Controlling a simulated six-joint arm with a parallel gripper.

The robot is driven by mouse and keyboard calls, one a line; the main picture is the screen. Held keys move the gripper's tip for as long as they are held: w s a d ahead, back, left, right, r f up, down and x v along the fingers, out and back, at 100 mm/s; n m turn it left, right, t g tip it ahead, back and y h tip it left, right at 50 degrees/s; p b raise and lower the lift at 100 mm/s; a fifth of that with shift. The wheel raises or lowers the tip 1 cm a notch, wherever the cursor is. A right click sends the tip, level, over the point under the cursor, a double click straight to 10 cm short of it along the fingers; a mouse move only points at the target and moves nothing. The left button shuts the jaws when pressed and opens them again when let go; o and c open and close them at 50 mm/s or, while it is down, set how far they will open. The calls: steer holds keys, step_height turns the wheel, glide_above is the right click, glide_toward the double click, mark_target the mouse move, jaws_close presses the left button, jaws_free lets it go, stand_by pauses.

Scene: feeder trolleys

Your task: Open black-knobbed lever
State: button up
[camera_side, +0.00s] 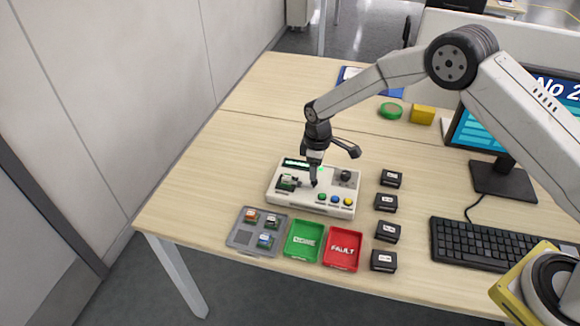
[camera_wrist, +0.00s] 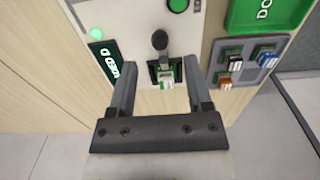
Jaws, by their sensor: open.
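The black-knobbed lever (camera_wrist: 159,41) stands on the white test device (camera_side: 312,205), beside a dark socket holding a small green module with a pale label (camera_wrist: 166,78). In the wrist view the knob shows just beyond my fingertips, roughly centred between them. My gripper (camera_wrist: 160,64) is open, one finger on each side of the socket area, with nothing held. In the side view my gripper (camera_side: 314,181) points down over the device, right of the socket (camera_side: 288,183); it partly hides the lever there. I cannot tell whether the fingers touch anything.
The device has a lit display (camera_side: 297,163), coloured buttons (camera_side: 335,200) and a separate dark knob (camera_side: 346,175). In front lie a grey tray (camera_side: 239,239) with modules, a green tray (camera_side: 303,257) and a red tray (camera_side: 341,264). Several black boxes (camera_side: 386,202) line the right.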

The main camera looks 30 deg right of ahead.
steer(key=shift+f, duration=2.2)
jaws_close()
